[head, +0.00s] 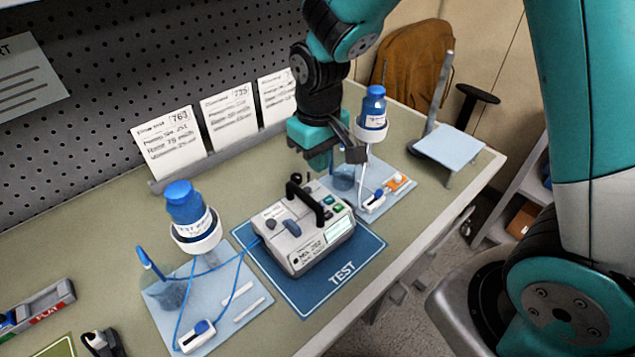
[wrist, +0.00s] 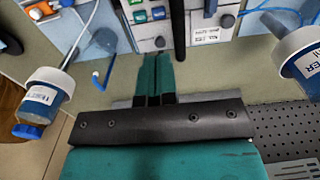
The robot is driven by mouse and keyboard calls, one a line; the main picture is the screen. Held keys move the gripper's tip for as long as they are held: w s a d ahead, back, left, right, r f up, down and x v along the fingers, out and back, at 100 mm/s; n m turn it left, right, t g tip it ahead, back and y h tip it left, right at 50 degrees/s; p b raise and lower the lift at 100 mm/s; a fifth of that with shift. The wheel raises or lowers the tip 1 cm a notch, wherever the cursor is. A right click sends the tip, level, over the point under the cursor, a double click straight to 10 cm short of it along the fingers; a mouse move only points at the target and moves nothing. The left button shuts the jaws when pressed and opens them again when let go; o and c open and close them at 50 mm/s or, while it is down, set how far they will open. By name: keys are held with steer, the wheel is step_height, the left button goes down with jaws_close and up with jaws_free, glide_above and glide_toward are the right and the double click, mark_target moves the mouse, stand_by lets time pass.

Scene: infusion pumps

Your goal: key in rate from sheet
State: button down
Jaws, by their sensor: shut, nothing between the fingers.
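The infusion pump (head: 305,235) is a grey box with a black carry handle, lying on the blue TEST mat (head: 340,285). In the head view its green screen (head: 340,228) and small coloured buttons face right. In the wrist view the pump (wrist: 180,45) is at the top, with green and blue buttons (wrist: 148,15) left of the handle. My gripper (wrist: 155,57) is shut and empty, its fingertips apart from the buttons in that view. In the head view it hangs behind the pump. Written sheets (head: 170,142) stand in a rack; one reads 763, and the rightmost is partly hidden by my arm.
A blue-capped bottle in a holder (head: 190,210) stands on a pale tray at left, with blue tubing to the pump. Another blue-capped bottle (head: 374,105) stands behind the pump. A tilted stand (head: 448,148) is at the far right. Pegboard backs the bench.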

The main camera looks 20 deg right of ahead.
steer(key=shift+r, duration=1.2)
stand_by(2.0)
steer(key=s+a+r+n+y, duration=0.1)
steer(key=s+r, duration=0.2)
steer(key=s, duration=0.3)
steer(key=s+a+r+n+y, duration=0.1)
steer(key=s+a+r, duration=0.1)
steer(key=s, duration=0.4)
steer(key=s+a+r+n+y+b, duration=0.1)
steer(key=s+r+y, duration=0.1)
steer(key=s+r, duration=0.2)
steer(key=s, duration=0.2)
steer(key=shift+s+a+r, duration=0.2)
steer(key=shift+s+r, duration=0.1)
steer(key=shift+r, duration=0.05)
steer(key=m+h+b, duration=0.3)
steer(key=h+b, duration=0.1)
steer(key=b, duration=0.1)
glide_above(320, 199)
steer(key=s+a, duration=0.1)
steer(key=s, duration=0.1)
step_height(320, 199, down, 9)
steer(key=shift+s, duration=0.15)
steer(key=shift+a+r, duration=0.1)
step_height(320, 199, down, 14)
steer(key=shift+f+p, duration=0.1)
steer(key=shift+p, duration=1.15)
